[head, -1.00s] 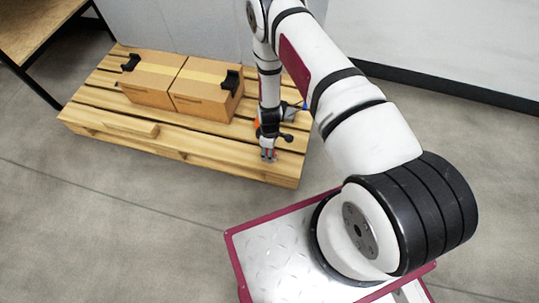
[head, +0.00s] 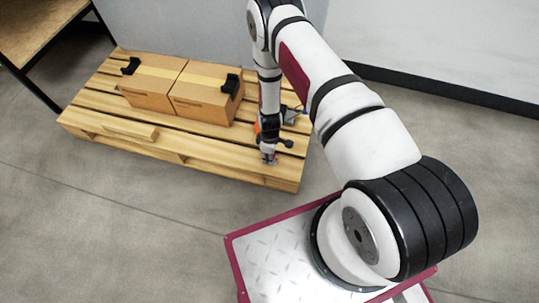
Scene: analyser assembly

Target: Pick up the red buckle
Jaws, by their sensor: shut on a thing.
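My gripper (head: 269,159) points down at the front right part of the wooden pallet (head: 225,163). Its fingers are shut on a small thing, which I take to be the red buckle. The thing is tiny and mostly hidden between the fingertips, so its shape cannot be made out. The fingertips are at or just above the slats; I cannot tell whether they touch. A small orange patch shows at the left of my wrist, above the fingers.
Two cardboard boxes (head: 203,108) with black clips on top stand on the pallet, left of my arm. A loose wood piece (head: 130,130) lies near the front left. A small grey item (head: 290,115) is just right of my wrist. A wooden table (head: 35,35) stands at the upper left.

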